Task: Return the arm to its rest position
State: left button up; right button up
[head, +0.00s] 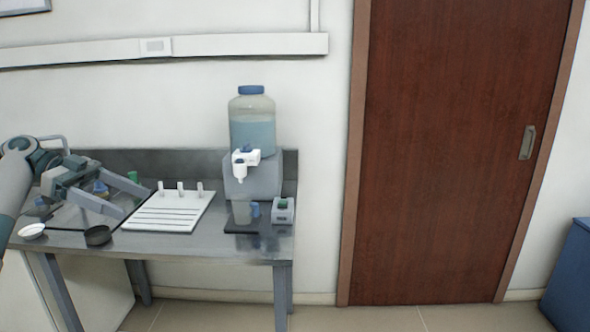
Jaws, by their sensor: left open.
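My left arm comes in from the left edge, and my left gripper (132,201) is over the left part of the metal table (250,250). Its two grey fingers are apart, and no object shows held between them. The gripper hides part of the tabletop and of the items behind it, including some blue and green pieces. My right arm and right gripper are not in the picture.
A white rack (168,214) lies right of the gripper. A black dish (98,236) and a white dish (32,231) sit near the front edge. A dispenser with a blue-capped bottle (252,122) and a small grey box (283,210) stand at the right. A brown door (450,150) is beyond.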

pick_arm(q)
jog(key=w+d+f+n+t+y, duration=0.1)
jog(key=w+d+f+n, duration=0.15)
jog(key=f, duration=0.75)
jog(key=w+d+f+n+t+y, duration=0.1)
jog(key=w+f+n, duration=0.15)
jog(key=f, duration=0.75)
jog(key=w+d+f+n+t+y, duration=0.1)
jog(key=d+f+n, duration=0.15)
jog(key=f, duration=0.75)
jog(key=s+d+f+n+t+y, duration=0.1)
jog(key=s+f+n+y, duration=0.15)
jog(key=f, duration=1.15)
jog(key=s+d+f+n+y, duration=0.15)
jog(key=s+f, duration=0.25)
jog(key=f, duration=1)
jog(key=s+d+f+n+t+y, duration=0.1)
jog(key=s+d+f+n+y, duration=0.1)
jog(key=s+f, duration=0.75)
jog(key=s+d+f+n+y, duration=0.1)
jog(key=s+f+y, duration=0.1)
jog(key=s+f, duration=0.8)
jog(key=s+d+f, duration=0.3)
jog(key=s, duration=0.7)
jog(key=s+d+f+t, duration=0.1)
jog(key=s+d+f, duration=0.2)
jog(key=s, duration=0.7)
jog(key=shift+d+f+n+t+y, duration=0.3)
jog(key=shift+f+n+y, duration=0.05)
jog(key=shift+f+y, duration=0.1)
